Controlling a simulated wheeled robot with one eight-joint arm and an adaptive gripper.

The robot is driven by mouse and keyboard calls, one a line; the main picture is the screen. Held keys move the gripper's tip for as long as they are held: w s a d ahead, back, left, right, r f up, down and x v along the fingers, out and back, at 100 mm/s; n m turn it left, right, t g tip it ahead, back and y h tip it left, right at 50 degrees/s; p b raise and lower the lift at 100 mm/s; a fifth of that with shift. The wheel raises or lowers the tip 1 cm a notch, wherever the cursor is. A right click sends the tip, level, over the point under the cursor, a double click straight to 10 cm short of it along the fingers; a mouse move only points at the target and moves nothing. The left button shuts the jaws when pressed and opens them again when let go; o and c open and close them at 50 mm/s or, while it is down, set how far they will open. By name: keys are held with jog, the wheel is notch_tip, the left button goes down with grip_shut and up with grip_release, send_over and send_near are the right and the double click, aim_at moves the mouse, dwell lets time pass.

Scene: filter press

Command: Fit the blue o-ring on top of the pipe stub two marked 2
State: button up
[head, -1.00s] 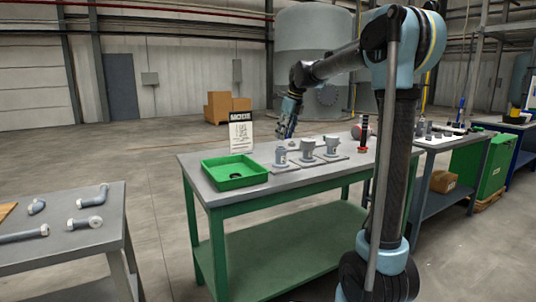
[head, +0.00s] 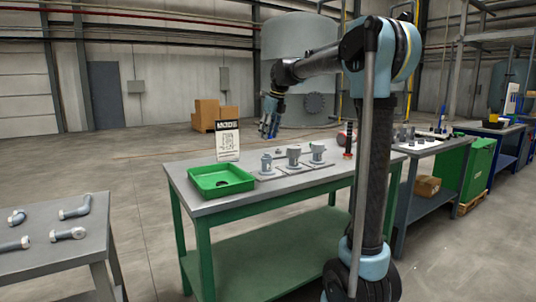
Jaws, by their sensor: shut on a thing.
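Three grey pipe stubs stand upright in a row on grey plates on the green-framed table: a left one (head: 267,163), a middle one (head: 293,156) and a right one (head: 317,151). Their number marks are too small to read, so I cannot tell which is marked 2. My gripper (head: 269,130) points down behind and above the row, nearest the left and middle stubs, and is apart from them. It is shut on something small. Blue shows at the fingertips, consistent with the blue o-ring, but its shape is not clear.
A green tray (head: 197,190) with a small dark item inside sits at the table's left. A sign (head: 228,138) stands behind it. A red-and-black upright item (head: 348,141) stands at the right end. A side table (head: 68,260) at left holds pipe fittings.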

jog(key=shift+f, duration=3.65)
jog(key=shift+f, duration=0.1)
jog(key=o, duration=0.7)
jog(key=shift+o, duration=0.2)
jog(key=v, duration=1.2)
